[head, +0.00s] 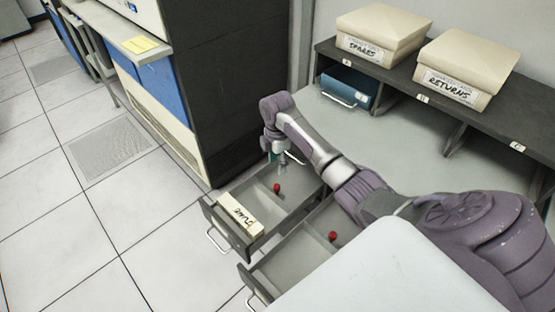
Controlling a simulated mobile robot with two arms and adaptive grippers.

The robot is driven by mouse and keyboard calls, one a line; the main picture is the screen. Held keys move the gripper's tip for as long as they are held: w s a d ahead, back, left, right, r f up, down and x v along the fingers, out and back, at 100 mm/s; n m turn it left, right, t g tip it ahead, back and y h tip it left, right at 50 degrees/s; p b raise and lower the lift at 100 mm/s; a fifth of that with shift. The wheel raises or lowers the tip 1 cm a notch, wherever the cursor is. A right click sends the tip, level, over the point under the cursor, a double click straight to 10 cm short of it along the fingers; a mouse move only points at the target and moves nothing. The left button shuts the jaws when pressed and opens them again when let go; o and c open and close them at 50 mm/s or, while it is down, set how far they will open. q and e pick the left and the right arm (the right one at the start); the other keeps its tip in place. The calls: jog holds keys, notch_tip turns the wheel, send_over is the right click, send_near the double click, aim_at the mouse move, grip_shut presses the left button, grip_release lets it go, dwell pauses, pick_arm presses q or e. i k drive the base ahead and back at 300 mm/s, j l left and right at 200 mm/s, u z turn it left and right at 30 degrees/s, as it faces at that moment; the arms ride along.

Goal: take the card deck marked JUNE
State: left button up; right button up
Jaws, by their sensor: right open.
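A cream card deck (240,215) with dark handwriting lies in the front compartment of an open grey drawer (205,211). Its writing is turned in the picture and seems to read JUNE, but it is too small to be sure. My right gripper (279,161) is open, over the back part of the same drawer. It is apart from the deck, which lies in front of it and to the left. The fingertips are small and partly hidden by my wrist. My left gripper is not in view.
A second open drawer (275,267) is beside the first, partly hidden by my arm; each drawer holds a small red object. A dark cabinet (235,85) stands behind.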

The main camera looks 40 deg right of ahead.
aim_at(247, 223)
jog(key=k+j, duration=1.2)
jog(key=j, duration=0.2)
